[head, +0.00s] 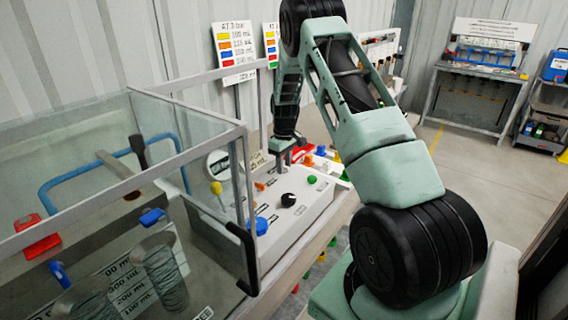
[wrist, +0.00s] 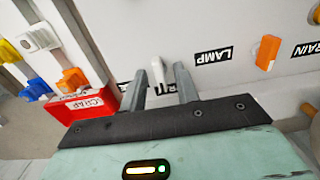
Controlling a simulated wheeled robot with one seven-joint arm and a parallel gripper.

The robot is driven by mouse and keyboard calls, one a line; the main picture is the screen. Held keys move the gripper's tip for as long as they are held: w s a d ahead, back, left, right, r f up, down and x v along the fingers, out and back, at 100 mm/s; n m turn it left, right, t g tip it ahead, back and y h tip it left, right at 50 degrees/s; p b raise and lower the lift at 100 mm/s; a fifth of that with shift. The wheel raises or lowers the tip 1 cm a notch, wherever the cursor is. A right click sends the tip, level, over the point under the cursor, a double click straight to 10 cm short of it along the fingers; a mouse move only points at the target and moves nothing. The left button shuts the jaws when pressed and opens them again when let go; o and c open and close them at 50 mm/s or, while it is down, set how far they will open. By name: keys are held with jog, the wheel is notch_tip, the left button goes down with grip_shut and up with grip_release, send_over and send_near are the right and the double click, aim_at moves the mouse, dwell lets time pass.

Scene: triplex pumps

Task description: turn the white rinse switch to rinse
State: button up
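The white rinse switch (wrist: 157,70) is a small white lever on the pale panel (wrist: 225,25) in the wrist view. A dark label behind it is partly covered by my fingers. My gripper (wrist: 161,77) is open. Its two grey fingers are apart, with the switch showing in the gap between their tips. I cannot tell whether either finger touches it. In the head view my gripper (head: 283,152) is over the far end of the control box (head: 312,207). The switch cannot be made out there.
An orange knob (wrist: 267,52) by the drain label and the lamp label (wrist: 213,57) are right of my fingers. A red scrap box (wrist: 85,105) is on the left. A black knob (head: 288,199) and glass-walled tank (head: 190,110) are nearby.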

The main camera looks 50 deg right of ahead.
grip_shut()
jog(key=m+b, duration=0.1)
jog(key=m, duration=0.4)
jog(key=shift+m, duration=0.4)
jog(key=m, duration=0.5)
jog(key=shift+m+b, duration=0.35)
jog(key=shift+m, duration=0.35)
grip_release()
